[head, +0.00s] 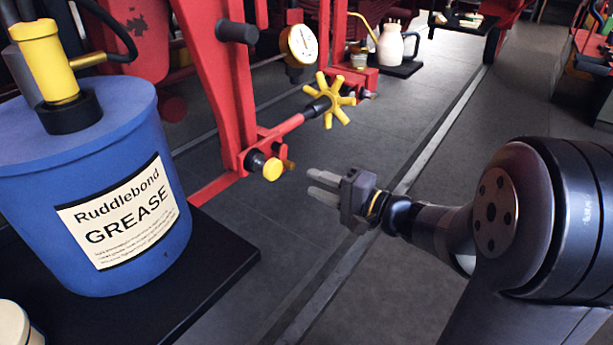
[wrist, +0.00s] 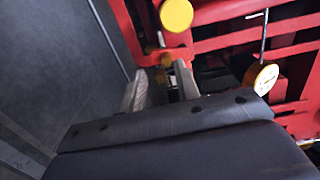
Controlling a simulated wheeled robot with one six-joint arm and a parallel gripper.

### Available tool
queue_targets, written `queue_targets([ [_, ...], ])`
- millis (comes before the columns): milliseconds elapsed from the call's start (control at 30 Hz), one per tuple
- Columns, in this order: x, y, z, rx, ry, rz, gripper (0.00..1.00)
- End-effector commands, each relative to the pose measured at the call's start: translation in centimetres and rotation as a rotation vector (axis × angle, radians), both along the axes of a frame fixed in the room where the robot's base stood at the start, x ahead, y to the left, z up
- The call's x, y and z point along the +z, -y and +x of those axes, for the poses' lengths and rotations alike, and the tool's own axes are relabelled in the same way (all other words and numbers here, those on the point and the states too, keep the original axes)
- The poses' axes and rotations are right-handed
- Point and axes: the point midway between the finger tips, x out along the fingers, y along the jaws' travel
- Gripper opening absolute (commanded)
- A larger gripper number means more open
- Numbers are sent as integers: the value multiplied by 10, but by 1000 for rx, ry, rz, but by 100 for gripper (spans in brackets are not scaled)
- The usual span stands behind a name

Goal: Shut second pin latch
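I cannot tell which part is the second pin latch. My gripper (head: 317,184) points left toward the knob, apart from it, with its grey fingers spread and nothing between them. The latch's state is not clear.
A yellow star-shaped handwheel (head: 330,99) and a dial gauge (head: 303,44) stand above and behind the knob. A blue grease drum (head: 95,190) on a black platform (head: 215,255) is at left. A white can (head: 390,46) stands farther back.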

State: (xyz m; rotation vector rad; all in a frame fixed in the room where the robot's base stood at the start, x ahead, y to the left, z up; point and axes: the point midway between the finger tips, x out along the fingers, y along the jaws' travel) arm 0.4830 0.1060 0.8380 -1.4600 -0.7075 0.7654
Motion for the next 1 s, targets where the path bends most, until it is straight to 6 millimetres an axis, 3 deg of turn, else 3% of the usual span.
queue_targets([
  [200,2,4,13,-35,26,33,31],
  [700,3,-37,44,-32,23,31,31],
  [1000,1,-48,52,-33,23,30,31],
])
